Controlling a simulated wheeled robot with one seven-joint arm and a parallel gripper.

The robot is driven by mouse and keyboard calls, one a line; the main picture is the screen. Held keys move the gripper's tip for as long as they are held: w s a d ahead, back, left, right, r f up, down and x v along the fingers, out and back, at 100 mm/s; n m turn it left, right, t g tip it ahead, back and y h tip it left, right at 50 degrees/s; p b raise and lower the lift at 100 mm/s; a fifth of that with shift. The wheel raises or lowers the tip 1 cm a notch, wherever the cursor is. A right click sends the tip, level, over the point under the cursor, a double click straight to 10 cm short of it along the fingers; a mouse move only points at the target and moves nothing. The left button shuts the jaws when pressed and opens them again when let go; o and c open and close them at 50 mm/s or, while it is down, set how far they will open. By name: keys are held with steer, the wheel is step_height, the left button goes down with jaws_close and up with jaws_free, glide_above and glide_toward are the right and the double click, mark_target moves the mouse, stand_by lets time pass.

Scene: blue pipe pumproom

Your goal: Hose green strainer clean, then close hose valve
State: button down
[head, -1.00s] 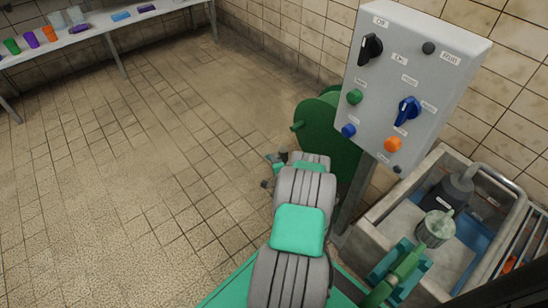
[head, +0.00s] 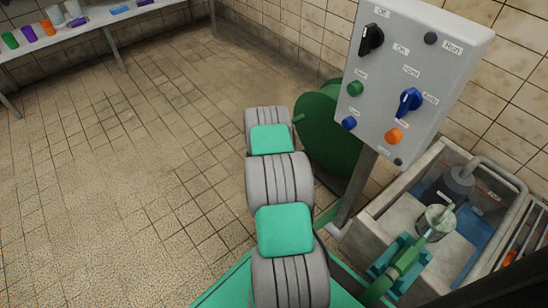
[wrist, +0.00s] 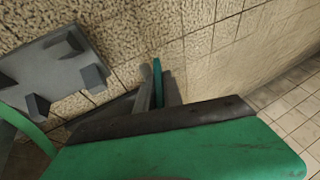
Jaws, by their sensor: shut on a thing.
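A pale cylindrical strainer (head: 436,222), cloudy and greenish on top, stands tilted over the sink in the head view. It sits at the end of a green handle (head: 405,263) that passes through a teal holder. My gripper is hidden behind my arm links in the head view, and I cannot make out its fingertips in the wrist view. A large scuffed green body (wrist: 185,148) with a dark edge fills the bottom of the wrist view; I cannot tell what it is. I see no hose nozzle or hose valve that I can name for sure.
A grey control panel (head: 418,75) with coloured knobs stands on a post, with a round green reel (head: 330,135) behind it. A stone sink (head: 375,212) holds a dark container (head: 457,185). A shelf (head: 95,22) stands at the back left. The tiled floor on the left is free.

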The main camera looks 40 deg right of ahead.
steer(key=shift+a+f+n+g+y+b, duration=0.1)
steer(key=shift+n+g+y+b, duration=0.1)
steer(key=shift+g+b, duration=0.55)
steer(key=shift+f+n+g+y+b, duration=0.1)
steer(key=shift+n+g+b, duration=0.15)
steer(key=shift+g, duration=0.8)
steer(key=shift+s+r, duration=0.1)
steer(key=c, duration=1.5)
jaws_free()
steer(key=p+v, duration=0.3)
steer(key=v, duration=0.4)
steer(key=shift+a+r+p, duration=0.1)
steer(key=shift+r+p, duration=0.25)
steer(key=shift+w+r, duration=0.1)
steer(key=shift+w, duration=0.1)
